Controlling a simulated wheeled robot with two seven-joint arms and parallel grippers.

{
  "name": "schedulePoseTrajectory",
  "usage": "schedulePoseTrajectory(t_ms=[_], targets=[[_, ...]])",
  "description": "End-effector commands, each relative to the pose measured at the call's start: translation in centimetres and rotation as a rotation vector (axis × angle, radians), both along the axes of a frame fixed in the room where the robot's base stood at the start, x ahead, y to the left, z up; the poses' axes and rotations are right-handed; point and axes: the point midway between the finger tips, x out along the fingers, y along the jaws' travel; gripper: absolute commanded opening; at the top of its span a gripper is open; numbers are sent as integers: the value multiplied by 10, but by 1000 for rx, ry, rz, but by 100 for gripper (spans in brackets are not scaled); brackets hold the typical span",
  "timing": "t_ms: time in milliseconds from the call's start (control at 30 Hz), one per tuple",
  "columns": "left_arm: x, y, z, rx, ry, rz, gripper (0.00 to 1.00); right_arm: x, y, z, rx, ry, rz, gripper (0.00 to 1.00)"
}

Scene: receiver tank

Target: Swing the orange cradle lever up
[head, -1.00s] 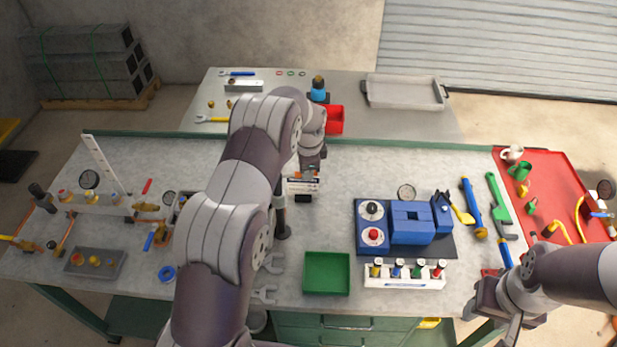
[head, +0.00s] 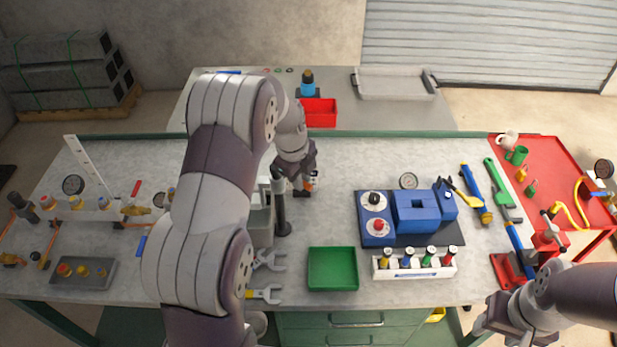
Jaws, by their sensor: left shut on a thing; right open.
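My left gripper (head: 303,188) is over the middle of the bench, right of a dark upright post (head: 282,212). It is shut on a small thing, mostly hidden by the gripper. A small orange patch (head: 314,177) shows at its right side and looks like part of the orange cradle lever; the rest of the lever and its angle cannot be made out. A grey block (head: 261,222) behind the post is partly hidden by my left arm. My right gripper (head: 497,322) is open at the front right bench edge, near a red tool base.
A green tray (head: 333,283) and a white rack of several coloured-top vials (head: 413,275) stand at the front. A blue device (head: 415,213) sits right of centre.

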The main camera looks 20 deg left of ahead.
Motion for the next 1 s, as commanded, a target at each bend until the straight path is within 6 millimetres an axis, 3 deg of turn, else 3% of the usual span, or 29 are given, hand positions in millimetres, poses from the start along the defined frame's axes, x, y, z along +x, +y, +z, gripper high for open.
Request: schedulePoseTrajectory(t_ms=[300, 833, 867, 933, 1000], targets=[[-11, 6, -1, 3, -2, -98, 0, 0, 0, -16, 0, 0, 0, 49], [-13, 7, 1, 4, -1, -123, 0, 0, 0, -17, 0, 0, 0, 49], [-13, 7, 1, 4, -1, -122, 22, 0, 0, -17, 0, 0, 0, 49], [-13, 7, 1, 3, -1, -122, 44, 0, 0, -17, 0, 0, 0, 49], [-13, 7, 1, 3, -1, -121, 44, 0, 0, -17, 0, 0, 0, 49]])
